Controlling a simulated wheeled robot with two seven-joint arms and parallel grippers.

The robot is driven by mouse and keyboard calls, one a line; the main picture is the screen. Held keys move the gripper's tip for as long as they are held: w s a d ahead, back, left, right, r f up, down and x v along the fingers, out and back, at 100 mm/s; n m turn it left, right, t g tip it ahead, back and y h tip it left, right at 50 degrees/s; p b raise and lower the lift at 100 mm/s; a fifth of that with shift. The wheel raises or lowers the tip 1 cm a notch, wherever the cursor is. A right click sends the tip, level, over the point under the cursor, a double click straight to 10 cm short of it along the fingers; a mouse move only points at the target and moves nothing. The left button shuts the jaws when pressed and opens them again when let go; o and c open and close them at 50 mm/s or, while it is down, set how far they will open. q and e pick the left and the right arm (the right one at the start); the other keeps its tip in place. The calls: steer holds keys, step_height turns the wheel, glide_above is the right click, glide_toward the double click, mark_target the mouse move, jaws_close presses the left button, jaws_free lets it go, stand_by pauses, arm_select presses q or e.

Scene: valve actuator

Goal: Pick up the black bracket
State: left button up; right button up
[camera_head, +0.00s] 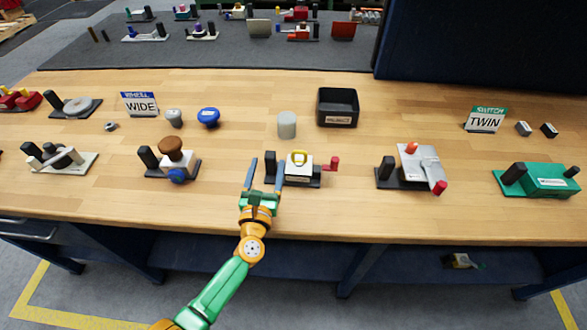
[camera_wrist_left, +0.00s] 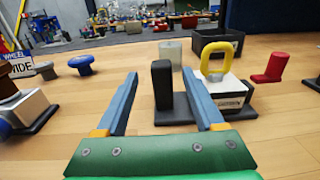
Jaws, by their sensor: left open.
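The black bracket (camera_head: 270,169) is an upright black post on a flat black base plate, on the wooden bench near the middle. It carries a white block with a yellow loop handle (camera_head: 299,161). My left gripper (camera_head: 266,163) is open, with its blue-grey fingers pointing away from me toward the bracket. In the left wrist view the black post (camera_wrist_left: 162,88) shows between the two fingers, apart from both. Whether the fingertips reach past the post is hard to tell. My right gripper is not in view.
A grey cylinder (camera_head: 287,125) and an open black box (camera_head: 338,107) stand behind. A brown-knobbed fixture (camera_head: 173,157) is left, a white-topped fixture (camera_head: 419,167) right.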

mark_target(270, 161)
arm_select(q)
steer(key=w, duration=0.3)
steer(key=shift+d+r, duration=0.2)
steer(key=shift+d, duration=0.05)
steer(key=shift+w+f, duration=0.1)
steer(key=shift+w, duration=0.4)
steer(key=shift+s, duration=0.1)
jaws_close()
stand_by(0.5)
